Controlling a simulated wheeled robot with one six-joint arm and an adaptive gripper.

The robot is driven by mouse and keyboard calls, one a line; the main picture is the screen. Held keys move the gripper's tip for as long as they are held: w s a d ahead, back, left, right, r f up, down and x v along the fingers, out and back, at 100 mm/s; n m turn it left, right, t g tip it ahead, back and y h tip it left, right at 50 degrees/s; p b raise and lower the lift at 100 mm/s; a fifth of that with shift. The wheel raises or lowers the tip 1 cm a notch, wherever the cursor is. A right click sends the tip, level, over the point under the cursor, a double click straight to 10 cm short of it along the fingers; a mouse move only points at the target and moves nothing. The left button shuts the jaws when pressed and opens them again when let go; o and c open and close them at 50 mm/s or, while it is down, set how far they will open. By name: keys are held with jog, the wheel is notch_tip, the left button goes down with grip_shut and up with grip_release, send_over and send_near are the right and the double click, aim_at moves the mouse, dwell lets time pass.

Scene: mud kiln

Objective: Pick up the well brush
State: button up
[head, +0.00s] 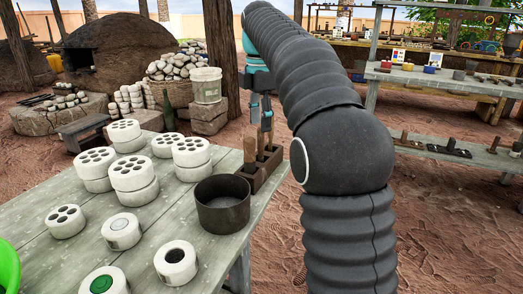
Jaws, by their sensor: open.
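A dark wooden holder (256,183) stands at the right edge of the grey plank table, with upright wooden-handled tools in it. The nearest handle (250,150) is thick and light brown. Another handle (261,143) stands just behind it. I cannot tell which one is the well brush, since the lower ends are hidden in the holder. My gripper (261,122) points down, open, over the back part of the holder. Its fingers are close to the tops of the handles; whether they touch or surround one is unclear.
A dark round pot (222,207) stands just in front of the holder. Several white cylindrical blocks with holes (133,176) cover the table (50,190). A green object (8,268) is at the left edge. Side benches (465,151) stand to the right across open dirt.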

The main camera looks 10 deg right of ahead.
aim_at(261, 151)
jog(key=shift+s+f+b, duration=0.2)
jog(key=shift+f+b, duration=0.65)
jog(key=shift+f, duration=2.55)
grip_shut()
